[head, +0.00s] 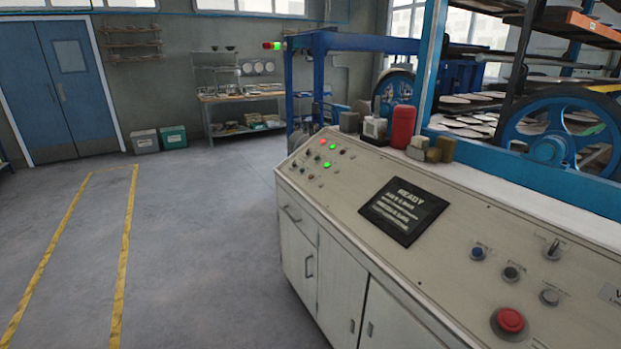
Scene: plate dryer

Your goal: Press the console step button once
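The console (345,200) is a long off-white cabinet with a sloped top, running from the middle of the head view to the lower right. Its dark screen (404,211) reads "READY" above smaller lines I cannot read clearly. Right of the screen are a blue button (478,253), a dark button (511,273), a grey button (549,297), a toggle switch (552,248) and a large red button (509,321). Their labels are too small to read, so I cannot tell which is the step button. Neither of my grippers is in view.
A red canister (402,127) and small blocks stand on the console's back edge. Behind it is the blue dryer frame with a wheel (558,130) and racks of plates (468,122). Open grey floor (190,240) with yellow lines lies left, before blue doors (68,90).

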